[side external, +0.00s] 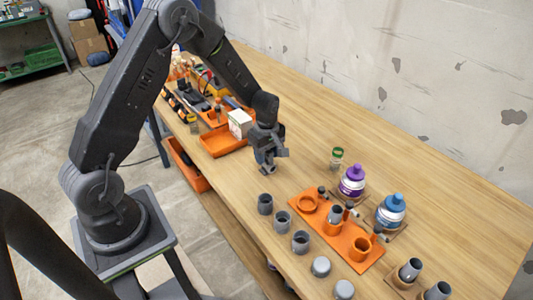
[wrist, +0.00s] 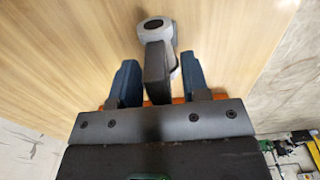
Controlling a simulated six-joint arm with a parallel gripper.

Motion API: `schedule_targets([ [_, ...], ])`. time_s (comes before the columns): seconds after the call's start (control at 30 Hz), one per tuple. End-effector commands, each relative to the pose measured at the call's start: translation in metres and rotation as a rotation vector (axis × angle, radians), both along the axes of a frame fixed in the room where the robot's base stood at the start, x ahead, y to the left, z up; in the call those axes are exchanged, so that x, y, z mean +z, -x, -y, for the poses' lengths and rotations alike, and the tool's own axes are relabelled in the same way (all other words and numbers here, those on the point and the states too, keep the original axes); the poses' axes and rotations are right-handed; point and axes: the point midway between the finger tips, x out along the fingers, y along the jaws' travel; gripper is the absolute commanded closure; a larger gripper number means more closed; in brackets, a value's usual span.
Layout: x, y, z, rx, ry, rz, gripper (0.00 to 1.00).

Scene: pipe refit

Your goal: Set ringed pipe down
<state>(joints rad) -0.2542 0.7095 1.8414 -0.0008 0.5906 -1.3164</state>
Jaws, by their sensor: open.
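My gripper (side external: 267,166) hangs above the wooden table with its fingers apart and nothing visible between them in the side view. In the wrist view, a grey pipe (wrist: 157,29) with a thick light rim around a dark opening shows beyond the fingers (wrist: 157,76). A dark block between the fingers hides part of it. In the side view, a grey pipe (side external: 265,203) stands upright on the table just below my gripper, apart from it. Two more grey pipes, a middle one (side external: 283,222) and a nearer one (side external: 301,242), stand in line with it. I cannot make out a separate ring on any.
An orange fixture (side external: 345,240) with sockets and an upright grey pipe (side external: 335,214) stands to the right. Behind it are a purple-capped bottle (side external: 352,182) and a blue-capped bottle (side external: 391,211). An orange tray (side external: 222,145) and white box (side external: 240,122) are at left.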

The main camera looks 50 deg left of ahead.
Motion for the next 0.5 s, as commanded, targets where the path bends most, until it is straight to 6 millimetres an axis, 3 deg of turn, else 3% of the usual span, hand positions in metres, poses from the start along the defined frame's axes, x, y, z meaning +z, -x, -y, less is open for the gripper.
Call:
schedule_targets([
  [0.17, 0.013, -0.001, 0.000, 0.000, -0.001, 0.002, 0.58],
  [0.5, 0.082, -0.001, 0.000, 0.000, -0.001, 0.005, 0.58],
])
